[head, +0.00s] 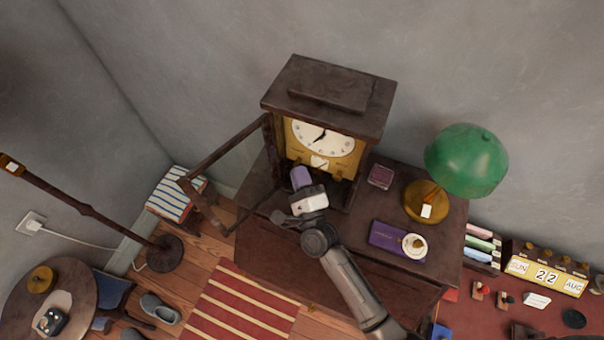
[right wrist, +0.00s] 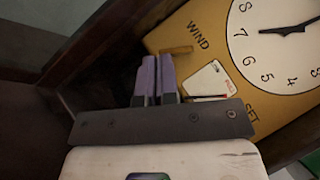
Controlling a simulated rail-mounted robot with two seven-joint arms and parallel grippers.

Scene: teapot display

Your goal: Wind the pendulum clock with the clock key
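The pendulum clock (head: 325,90) stands upright on a dark cabinet, its glass door (head: 228,158) swung open to the left. Its white dial (head: 322,137) sits on a yellow plate, with a "WIND" label in the right wrist view (right wrist: 198,35). My right gripper (head: 301,178) is in front of the clock, below the dial. Its purple fingers (right wrist: 157,75) are close together. A brass bar, apparently the clock key (right wrist: 178,50), shows at their tips beside "WIND". Its inner end is hidden by the fingers, and whether it sits in a hole cannot be told. My left gripper is out of view.
A white card (right wrist: 208,82) is on the yellow plate close to the right fingers. A green lamp (head: 466,160), a small maroon box (head: 380,176) and a purple box (head: 388,238) stand on the cabinet (head: 445,262) to the right. The open door borders the left side.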

